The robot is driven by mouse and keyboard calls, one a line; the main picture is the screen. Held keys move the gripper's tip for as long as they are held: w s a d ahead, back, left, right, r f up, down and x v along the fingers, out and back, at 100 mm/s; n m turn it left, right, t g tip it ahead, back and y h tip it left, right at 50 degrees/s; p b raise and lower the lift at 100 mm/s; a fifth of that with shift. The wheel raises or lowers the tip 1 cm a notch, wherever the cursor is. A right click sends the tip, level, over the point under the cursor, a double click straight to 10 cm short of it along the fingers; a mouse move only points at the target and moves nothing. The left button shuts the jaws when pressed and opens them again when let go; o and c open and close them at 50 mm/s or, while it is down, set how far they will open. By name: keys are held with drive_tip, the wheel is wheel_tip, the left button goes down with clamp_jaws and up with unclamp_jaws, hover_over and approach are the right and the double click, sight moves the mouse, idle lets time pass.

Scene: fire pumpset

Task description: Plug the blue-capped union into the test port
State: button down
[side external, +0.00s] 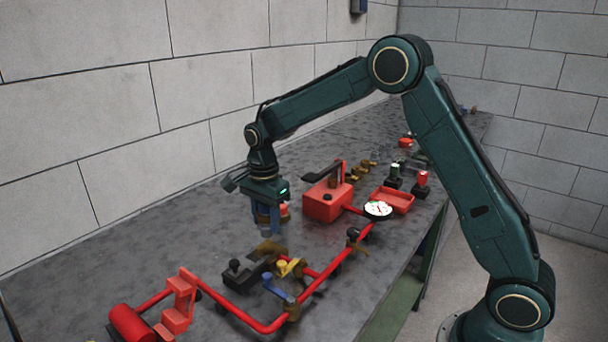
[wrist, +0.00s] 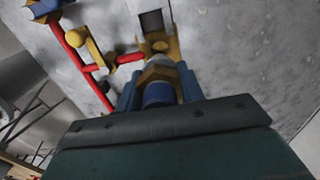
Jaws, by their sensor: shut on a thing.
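My gripper (wrist: 160,92) is shut on the blue-capped union (wrist: 158,94). In the wrist view, its blue cap faces the camera between the blue fingers, with a brass hexagonal body and a pale end beyond. A brass fitting (wrist: 160,45) with a dark square opening, apparently the test port, lies just ahead and joins a red pipe. I cannot tell whether union and fitting touch. In the side external view, my gripper (side external: 268,218) points down above the bench, and a brass part (side external: 265,249) sits below it. The held union is mostly hidden there.
Red pipework (side external: 262,325) runs along the bench's front, with a yellow-knobbed valve (side external: 284,267), a blue-handled valve (side external: 279,288) and a black-knobbed block (side external: 245,275) close by. A red box (side external: 327,201) and a gauge (side external: 378,209) stand to the right.

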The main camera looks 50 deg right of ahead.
sight(267, 232)
drive_tip(key=shift+f, duration=0.15)
drive_tip(key=shift+f, duration=2)
drive_tip(key=shift+f, duration=1.45)
idle(1.9)
drive_tip(key=c, duration=1)
unclamp_jaws()
drive_tip(key=shift+o, duration=0.9)
drive_tip(key=shift+s+f, duration=0.1)
drive_tip(key=shift+s, duration=0.05)
drive_tip(key=r, duration=1.4)
drive_tip(key=shift+w+r, duration=0.1)
drive_tip(key=shift+w, duration=0.15)
